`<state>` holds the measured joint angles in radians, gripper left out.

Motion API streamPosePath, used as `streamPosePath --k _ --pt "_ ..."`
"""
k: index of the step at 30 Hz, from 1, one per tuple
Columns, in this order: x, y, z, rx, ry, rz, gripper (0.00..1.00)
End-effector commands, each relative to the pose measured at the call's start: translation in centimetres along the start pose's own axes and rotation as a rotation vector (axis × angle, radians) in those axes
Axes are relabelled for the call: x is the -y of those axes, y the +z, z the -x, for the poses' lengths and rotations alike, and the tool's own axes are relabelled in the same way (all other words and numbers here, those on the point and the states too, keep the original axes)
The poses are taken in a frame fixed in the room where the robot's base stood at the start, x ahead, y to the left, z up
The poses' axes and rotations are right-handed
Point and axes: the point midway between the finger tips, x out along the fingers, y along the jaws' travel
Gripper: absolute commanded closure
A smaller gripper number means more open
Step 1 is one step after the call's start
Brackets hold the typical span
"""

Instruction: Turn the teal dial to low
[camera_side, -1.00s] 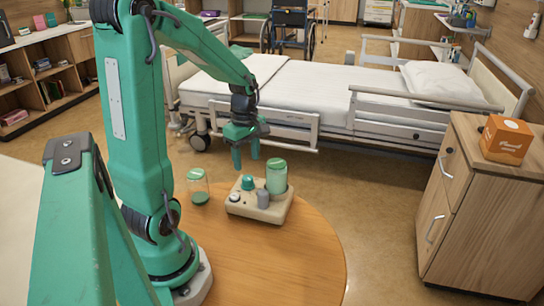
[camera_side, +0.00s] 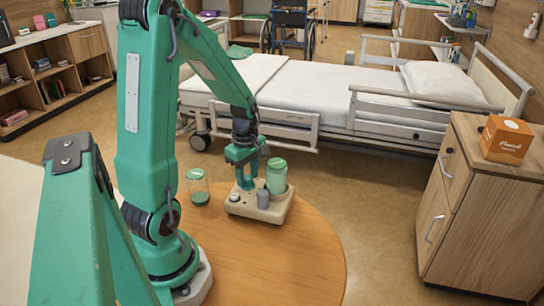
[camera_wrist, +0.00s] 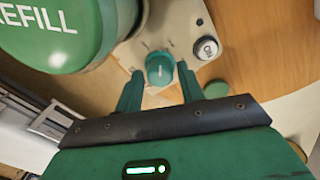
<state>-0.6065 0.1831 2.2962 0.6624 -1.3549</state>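The teal dial (camera_wrist: 160,68) sits on a beige device base (camera_side: 278,212). In the wrist view it has a small pale mark on top, and I cannot read a low setting beside it. My gripper (camera_wrist: 159,76) is open, with one finger to each side of the dial. A narrow gap seems to show between fingers and dial; I cannot tell whether either touches. In the side view my gripper (camera_side: 246,182) points down over the base and hides the dial.
A green-lidded container (camera_side: 276,176) marked REFILL stands on the base, close to my gripper. The table's front is clear.

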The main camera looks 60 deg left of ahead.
Motion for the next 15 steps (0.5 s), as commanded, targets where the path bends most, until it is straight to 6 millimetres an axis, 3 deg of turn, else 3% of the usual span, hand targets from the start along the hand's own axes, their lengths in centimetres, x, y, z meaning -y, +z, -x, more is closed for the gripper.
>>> streamPosePath --k 1,4,5,15 --pt "0.0 0.0 0.02 0.0 0.0 0.0 0.72" --pt "0.0 0.0 0.02 0.0 0.0 0.0 0.92" --pt "0.0 0.0 0.02 0.0 0.0 0.0 0.93" --pt "0.01 0.0 0.04 0.0 0.0 -0.085 0.93"
